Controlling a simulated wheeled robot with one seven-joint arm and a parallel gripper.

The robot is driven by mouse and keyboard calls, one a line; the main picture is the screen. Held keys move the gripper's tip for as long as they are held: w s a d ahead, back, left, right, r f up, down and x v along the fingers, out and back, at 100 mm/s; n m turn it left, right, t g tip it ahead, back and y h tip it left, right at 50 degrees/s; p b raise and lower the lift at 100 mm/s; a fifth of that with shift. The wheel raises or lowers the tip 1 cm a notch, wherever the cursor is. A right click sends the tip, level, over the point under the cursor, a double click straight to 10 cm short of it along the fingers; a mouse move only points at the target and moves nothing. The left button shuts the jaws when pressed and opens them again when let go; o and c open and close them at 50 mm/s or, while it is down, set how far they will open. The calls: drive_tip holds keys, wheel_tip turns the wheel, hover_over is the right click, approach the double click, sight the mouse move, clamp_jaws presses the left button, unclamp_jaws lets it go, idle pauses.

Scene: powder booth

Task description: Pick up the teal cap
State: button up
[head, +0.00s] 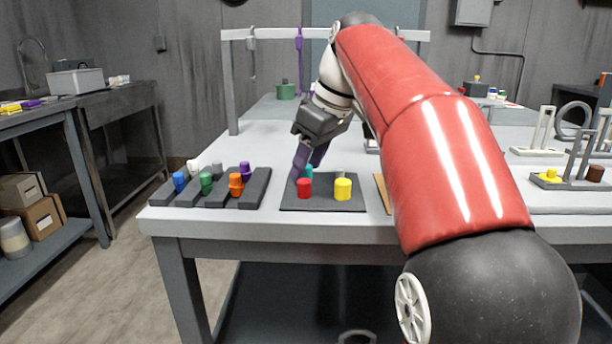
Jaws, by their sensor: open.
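The teal cap (308,171) stands on the dark mat (322,206) near the front of the table, behind the red cap (305,188). My gripper (308,168) reaches down from above, with its purple fingers at the teal cap. The fingers hide part of the cap, and I cannot tell whether they touch it. My gripper is open.
A yellow cap (343,189) stands on the same mat, right of the red one. A dark slotted rack (215,199) with several coloured caps lies to the left. A wooden strip (382,194) lies right of the mat. A white frame (233,90) rises behind.

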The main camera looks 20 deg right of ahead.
clamp_jaws()
drive_tip(key=shift+r, duration=0.15)
